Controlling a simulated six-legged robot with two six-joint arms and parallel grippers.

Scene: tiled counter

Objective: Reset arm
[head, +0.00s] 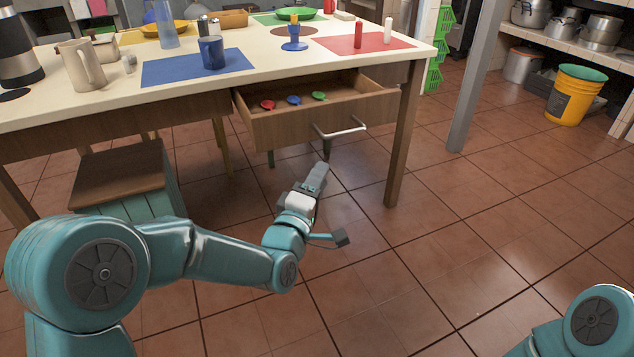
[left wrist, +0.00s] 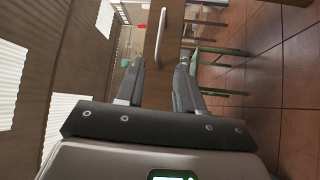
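My left gripper (head: 318,178) is in front of and below the open drawer (head: 300,126) of the table. In the left wrist view its two fingers (left wrist: 158,68) stand apart with nothing between them. The drawer's metal handle (head: 342,130) is a short way beyond the fingertips, and it also shows in the left wrist view (left wrist: 160,38); the fingers look apart from it. My right arm (head: 590,325) shows only as a joint at the lower right, and its gripper is out of view.
The drawer holds small red (head: 267,104), blue (head: 294,100) and green (head: 318,96) things. The table (head: 270,62) above carries mats, cups and shakers. A wooden-topped stool (head: 120,172) stands at left. A yellow bucket (head: 574,98) stands at right. The tiled floor at right is clear.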

